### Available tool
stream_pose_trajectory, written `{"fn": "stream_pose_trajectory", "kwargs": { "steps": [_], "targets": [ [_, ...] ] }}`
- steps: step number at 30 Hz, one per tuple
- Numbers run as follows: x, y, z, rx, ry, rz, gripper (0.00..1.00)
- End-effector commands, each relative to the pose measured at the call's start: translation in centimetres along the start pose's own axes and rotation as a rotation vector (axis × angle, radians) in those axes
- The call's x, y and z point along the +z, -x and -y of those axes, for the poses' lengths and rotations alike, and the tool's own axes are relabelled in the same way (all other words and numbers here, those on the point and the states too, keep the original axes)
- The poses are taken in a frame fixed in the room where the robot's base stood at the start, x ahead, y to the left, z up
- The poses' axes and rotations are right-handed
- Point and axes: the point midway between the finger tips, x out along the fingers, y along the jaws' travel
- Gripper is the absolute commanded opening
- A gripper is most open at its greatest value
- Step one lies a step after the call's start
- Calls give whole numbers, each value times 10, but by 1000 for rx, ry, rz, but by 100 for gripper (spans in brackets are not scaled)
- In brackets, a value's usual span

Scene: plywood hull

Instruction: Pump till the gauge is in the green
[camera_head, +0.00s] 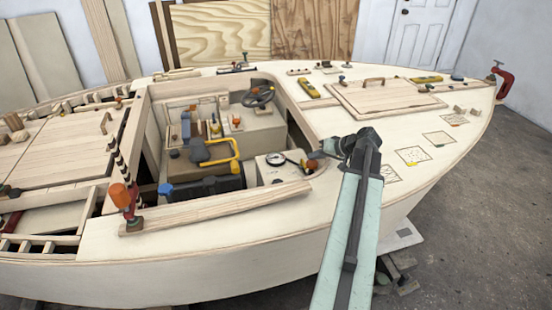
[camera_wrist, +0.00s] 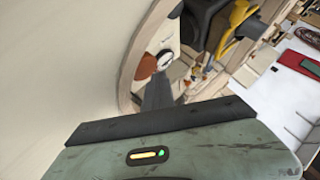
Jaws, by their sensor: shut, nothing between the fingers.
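A round white gauge (camera_head: 275,158) with a dark rim sits on a pale box at the right side of the open cockpit. It also shows in the wrist view (camera_wrist: 165,59), but its needle and coloured zones are too small to read. An orange-brown knob (camera_head: 312,164) is just right of the gauge; a rounded brown knob (camera_wrist: 146,66) is beside the dial in the wrist view. I cannot tell for sure which part is the pump handle. My gripper (camera_head: 318,154) is shut and empty, close by the knob; contact is unclear. It also shows in the wrist view (camera_wrist: 160,80).
A yellow handle frame (camera_head: 222,150) and a steering wheel (camera_head: 258,96) stand in the cockpit. The wooden coaming (camera_head: 215,206) edges the opening in front. An orange-handled clamp (camera_head: 122,196) stands at left. The deck right of my gripper has flat patches.

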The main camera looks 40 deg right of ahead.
Motion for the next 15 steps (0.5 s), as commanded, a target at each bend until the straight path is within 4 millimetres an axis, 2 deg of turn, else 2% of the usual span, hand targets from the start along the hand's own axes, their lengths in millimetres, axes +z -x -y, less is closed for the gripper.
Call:
{"fn": "stream_pose_trajectory", "kwargs": {
  "steps": [1, 15],
  "targets": [
    [18, -6, -8, 29, 14, 52, 0],
    [21, -13, -8, 26, 18, 55, 0]
  ]
}}
